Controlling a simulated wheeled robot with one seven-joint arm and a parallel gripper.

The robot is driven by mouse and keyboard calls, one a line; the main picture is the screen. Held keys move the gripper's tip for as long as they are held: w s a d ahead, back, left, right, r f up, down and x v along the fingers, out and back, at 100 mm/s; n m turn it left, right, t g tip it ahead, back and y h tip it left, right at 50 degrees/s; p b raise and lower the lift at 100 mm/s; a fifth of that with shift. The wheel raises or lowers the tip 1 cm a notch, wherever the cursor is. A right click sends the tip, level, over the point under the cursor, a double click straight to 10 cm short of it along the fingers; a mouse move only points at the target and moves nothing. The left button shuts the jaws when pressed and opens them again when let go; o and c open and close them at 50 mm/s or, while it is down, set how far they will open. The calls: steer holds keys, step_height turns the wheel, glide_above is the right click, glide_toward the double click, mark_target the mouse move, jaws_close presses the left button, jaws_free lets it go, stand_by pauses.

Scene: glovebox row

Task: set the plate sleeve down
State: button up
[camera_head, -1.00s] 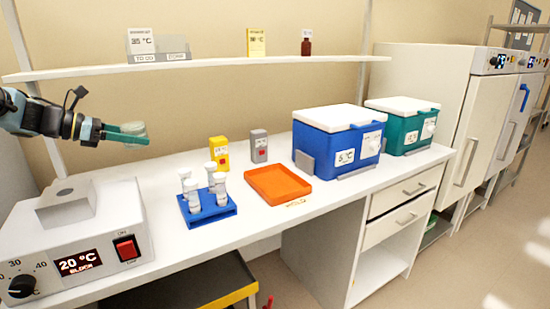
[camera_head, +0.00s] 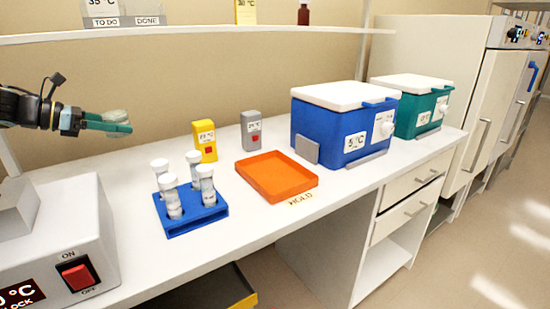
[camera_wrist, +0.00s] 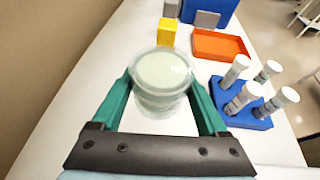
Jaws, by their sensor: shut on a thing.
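The plate sleeve (camera_wrist: 162,78) is a round, clear stack with a pale top. My gripper (camera_wrist: 160,92) has green fingers shut on its two sides in the wrist view.
An empty orange tray (camera_head: 277,177) marked HOLD lies mid-bench. A blue rack (camera_head: 190,213) holds several capped tubes. Yellow (camera_head: 204,141) and grey (camera_head: 251,130) blocks stand behind. Blue (camera_head: 345,128) and green (camera_head: 411,106) coolers stand right. A heater block (camera_head: 60,245) is front left; a shelf (camera_head: 210,36) runs above.

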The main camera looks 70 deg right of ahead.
steer(key=b, duration=0.4)
glide_above(134, 182)
step_height(134, 182, down, 4)
steer(key=shift+w+d+f, duration=0.1)
steer(key=shift+p, duration=0.3)
step_height(134, 182, down, 10)
steer(key=shift+r+p, duration=0.1)
steer(key=shift+p, duration=0.65)
steer(key=o, duration=1.4)
steer(key=shift+f, duration=0.2)
steer(key=b+v, duration=0.2)
steer(key=v, duration=1)
steer(key=shift+r, duration=0.25)
